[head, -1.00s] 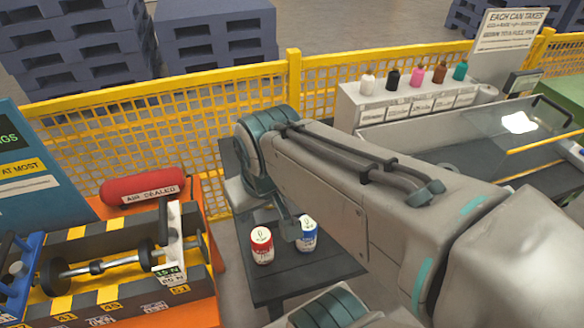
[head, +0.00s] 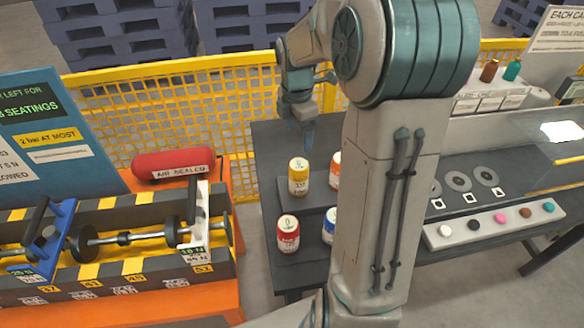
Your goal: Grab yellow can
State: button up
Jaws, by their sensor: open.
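The yellow can (head: 298,177) has a white label and stands upright on a raised dark step at the left of the dark table. My gripper (head: 308,142) hangs just above and slightly right of the yellow can, apart from it as far as I can see. It is small in view, points down and holds nothing that I can see. My arm comes up from below and covers part of the table to the right of the can.
An orange can (head: 335,171) stands right of the yellow one, partly behind my arm. A red can (head: 288,234) and a blue can (head: 328,226) stand lower in front. A yellow mesh fence (head: 190,118) runs behind. A red air cylinder (head: 174,163) lies at left.

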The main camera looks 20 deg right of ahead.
aim_at(299, 164)
jog(key=f, duration=0.3)
jog(key=w+d+f+n, duration=0.1)
jog(key=f, duration=0.2)
jog(key=f+n, duration=0.1)
jog(key=f, duration=0.3)
jog(key=shift+w+d+p, duration=0.15)
jog(key=shift+w+p, duration=0.1)
jog(key=shift+p, duration=0.15)
jog(key=f, duration=0.1)
jog(key=f+p, duration=0.1)
jog(key=f, duration=0.2)
jog(key=shift+s+a+f, duration=0.3)
jog(key=shift+s, duration=0.1)
jog(key=shift+f, duration=0.45)
jog(key=c, duration=1.3)
